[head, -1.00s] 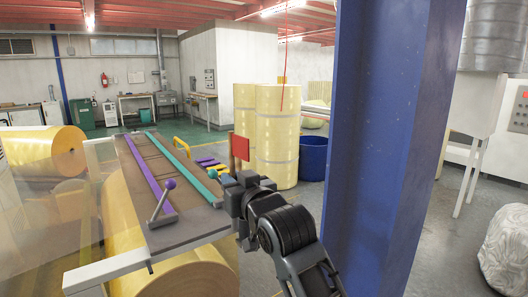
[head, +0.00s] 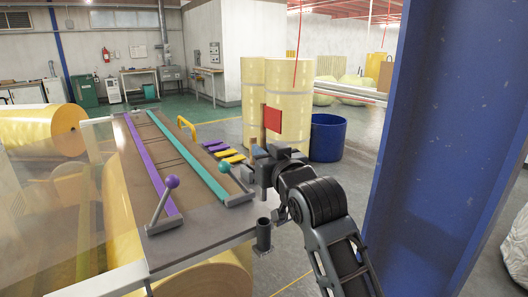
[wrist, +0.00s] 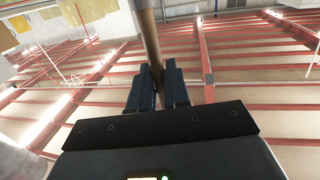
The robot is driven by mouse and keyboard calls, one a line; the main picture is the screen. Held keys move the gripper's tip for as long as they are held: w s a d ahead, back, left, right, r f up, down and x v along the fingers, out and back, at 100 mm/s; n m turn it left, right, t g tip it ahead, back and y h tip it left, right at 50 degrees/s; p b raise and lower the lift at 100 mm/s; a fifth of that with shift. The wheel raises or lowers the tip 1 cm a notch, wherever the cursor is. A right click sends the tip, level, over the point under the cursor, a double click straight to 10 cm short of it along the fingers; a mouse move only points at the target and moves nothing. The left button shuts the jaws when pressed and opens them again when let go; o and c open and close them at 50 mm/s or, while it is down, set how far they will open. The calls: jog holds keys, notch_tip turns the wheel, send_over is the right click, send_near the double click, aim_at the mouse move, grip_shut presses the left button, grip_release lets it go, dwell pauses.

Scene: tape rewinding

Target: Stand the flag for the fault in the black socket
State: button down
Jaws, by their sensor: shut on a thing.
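My gripper (head: 261,160) is shut on the wooden pole of a red flag (head: 273,123). The flag stands upright above the fingers in the head view. In the wrist view my gripper (wrist: 157,88) pinches the brown pole (wrist: 150,40), which runs up out of the picture; the red cloth does not show there. The black socket (head: 264,236) is a short upright dark tube at the near right corner of the grey machine table. My gripper is above and beyond the socket in the picture, and the flag is apart from it. The pole's lower end is hidden.
The machine table (head: 200,226) carries a purple-knobbed lever (head: 171,183) and a teal-knobbed lever (head: 223,168). Purple and yellow strips (head: 228,154) lie beyond its right edge. A blue column (head: 430,150) stands close on the right. Yellow rolls (head: 282,90) and a blue bin (head: 327,138) stand behind.

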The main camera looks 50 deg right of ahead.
jog(key=b, duration=0.5)
send_over(264, 196)
jog(key=shift+w+d+f, duration=0.1)
jog(key=shift+f, duration=2.55)
jog(key=shift+f+b, duration=1.8)
jog(key=shift+f, duration=1.4)
jog(key=c, duration=1.4)
grip_release()
jog(key=shift+o, duration=1.4)
jog(key=shift+r, duration=0.3)
